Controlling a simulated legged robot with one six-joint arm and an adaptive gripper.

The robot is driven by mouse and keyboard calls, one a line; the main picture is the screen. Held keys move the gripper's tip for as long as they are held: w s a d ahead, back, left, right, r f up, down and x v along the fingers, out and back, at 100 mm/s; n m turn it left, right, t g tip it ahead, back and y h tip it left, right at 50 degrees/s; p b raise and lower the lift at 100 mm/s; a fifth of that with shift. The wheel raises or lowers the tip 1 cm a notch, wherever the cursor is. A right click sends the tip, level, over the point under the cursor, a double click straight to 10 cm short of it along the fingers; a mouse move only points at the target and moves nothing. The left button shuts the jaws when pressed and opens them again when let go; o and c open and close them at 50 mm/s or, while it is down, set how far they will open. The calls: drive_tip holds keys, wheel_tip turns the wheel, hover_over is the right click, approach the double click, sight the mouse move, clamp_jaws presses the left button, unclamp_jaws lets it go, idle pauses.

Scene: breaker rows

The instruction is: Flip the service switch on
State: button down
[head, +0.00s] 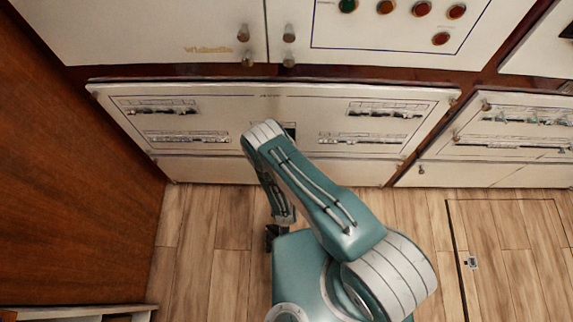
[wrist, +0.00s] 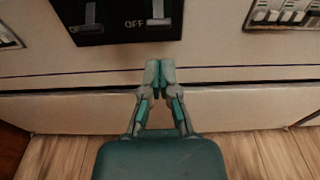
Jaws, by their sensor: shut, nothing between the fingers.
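A black switch plate (wrist: 124,32) with the word OFF on it shows at the top of the wrist view, cut off by the frame edge. It bears a grey lever (wrist: 158,12) right of the word and another grey piece (wrist: 90,17) to the left. I cannot tell which one is the service switch. In the head view a dark bit of the plate (head: 290,131) shows beside my arm, which hides the rest. My gripper (wrist: 160,72) is shut and empty, its tips just below the plate in the picture, with no visible contact. The arm mostly hides the gripper in the head view.
The cream panel (head: 235,98) carries breaker rows on both sides, such as the upper left row (head: 160,106) and upper right row (head: 385,109). A wooden wall (head: 75,170) stands at left. Coloured buttons (head: 386,7) sit above. Wood floor (head: 212,240) lies in front.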

drive_tip(key=w, duration=0.6)
drive_tip(key=shift+w+f, duration=0.3)
drive_tip(key=shift+f, duration=0.1)
